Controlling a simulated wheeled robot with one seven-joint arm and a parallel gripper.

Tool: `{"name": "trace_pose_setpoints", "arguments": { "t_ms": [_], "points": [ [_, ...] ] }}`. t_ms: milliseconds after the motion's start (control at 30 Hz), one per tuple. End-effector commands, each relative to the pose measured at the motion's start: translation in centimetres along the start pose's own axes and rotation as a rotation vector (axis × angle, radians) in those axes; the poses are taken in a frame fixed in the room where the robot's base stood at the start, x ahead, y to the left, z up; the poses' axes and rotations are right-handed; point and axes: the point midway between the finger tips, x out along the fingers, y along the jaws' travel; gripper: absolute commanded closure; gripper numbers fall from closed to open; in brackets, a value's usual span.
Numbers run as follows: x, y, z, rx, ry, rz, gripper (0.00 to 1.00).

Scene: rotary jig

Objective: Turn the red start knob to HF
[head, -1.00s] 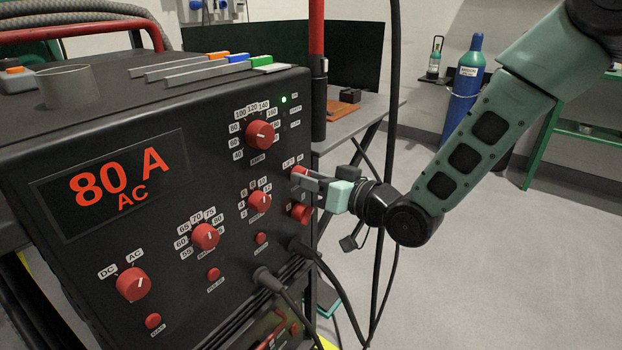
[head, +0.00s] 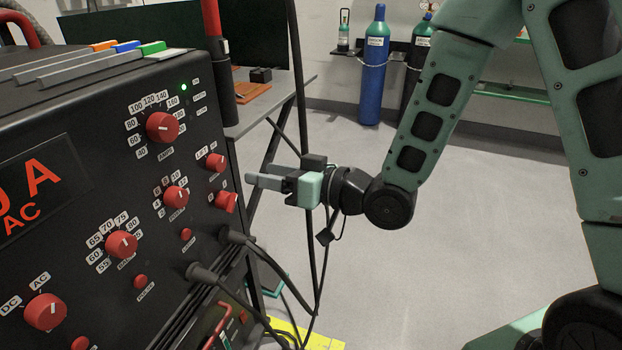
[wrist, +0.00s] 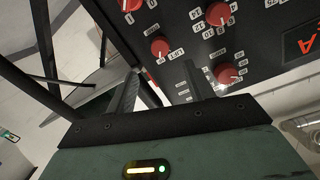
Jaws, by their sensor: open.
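The red start knob (head: 215,161) is the upper of two small red knobs at the right edge of the black panel. The LIFT label is at its upper left. I cannot make out HF, and the pointer direction is unclear. In the wrist view the knob (wrist: 159,46) is just beyond the fingertips, beside LIFT. My gripper (head: 252,180) is open and empty, to the right of and slightly below the knob, with its fingers pointing at the panel. A gap shows between the fingers and the knob. The wrist view shows both fingers apart (wrist: 162,72).
Another red knob (head: 227,202) lies just below. The pulse knob (head: 176,197) and amps knob (head: 162,127) are to the left. Cables (head: 235,236) plug in lower down, and a dark vertical cable (head: 297,110) hangs near my gripper. Open floor lies to the right.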

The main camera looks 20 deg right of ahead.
Motion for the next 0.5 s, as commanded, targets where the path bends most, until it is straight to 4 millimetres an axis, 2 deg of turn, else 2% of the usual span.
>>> {"name": "trace_pose_setpoints", "arguments": {
  "t_ms": [33, 200, 500],
  "points": [
    [-0.6, -0.1, -0.6, 0.006, -0.005, 0.003, 0.47],
    [-2.6, -0.2, -0.7, 0.007, -0.005, 0.002, 0.47],
    [-3.5, 0.0, -0.8, 0.006, -0.003, -0.001, 0.47]
  ]
}}
